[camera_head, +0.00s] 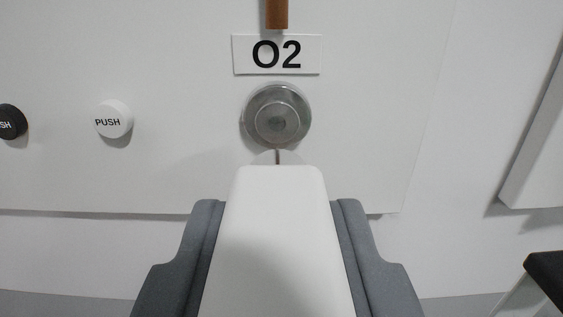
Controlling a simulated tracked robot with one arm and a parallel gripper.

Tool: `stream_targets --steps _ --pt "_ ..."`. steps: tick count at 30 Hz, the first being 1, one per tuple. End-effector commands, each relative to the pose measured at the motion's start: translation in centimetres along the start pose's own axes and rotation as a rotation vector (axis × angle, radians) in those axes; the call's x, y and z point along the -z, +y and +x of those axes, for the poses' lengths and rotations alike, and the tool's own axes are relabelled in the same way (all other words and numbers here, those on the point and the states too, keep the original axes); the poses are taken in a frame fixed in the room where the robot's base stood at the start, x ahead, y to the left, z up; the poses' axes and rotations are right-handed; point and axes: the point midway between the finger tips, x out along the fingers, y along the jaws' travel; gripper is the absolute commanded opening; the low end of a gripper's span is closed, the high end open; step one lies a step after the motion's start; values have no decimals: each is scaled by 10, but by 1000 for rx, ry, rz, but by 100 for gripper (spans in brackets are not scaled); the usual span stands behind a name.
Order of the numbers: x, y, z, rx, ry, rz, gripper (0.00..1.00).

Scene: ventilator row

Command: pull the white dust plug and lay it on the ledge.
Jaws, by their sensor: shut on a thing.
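My gripper (278,215) is at the bottom middle, its white body between two grey side parts; its fingertips are hidden. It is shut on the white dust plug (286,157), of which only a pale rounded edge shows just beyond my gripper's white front. A thin dark line runs up from this edge toward the round grey O2 socket (277,117). I cannot tell whether the plug touches the socket or the wall. The socket is above my gripper, under the "O2" label (277,54). I cannot make out the ledge.
A white PUSH knob (113,119) and a dark one (10,122) are on the panel (190,60) to the left. A brown piece (277,12) hangs above the label. A white slab (540,150) and a black-topped object (547,275) are at the right.

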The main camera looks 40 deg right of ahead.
Motion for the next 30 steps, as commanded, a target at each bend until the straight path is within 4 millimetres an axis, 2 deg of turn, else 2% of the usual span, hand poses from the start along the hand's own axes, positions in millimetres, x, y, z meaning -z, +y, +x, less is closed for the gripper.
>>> stream_targets --steps 30 --pt "1 -1 -35 2 -1 1 0"
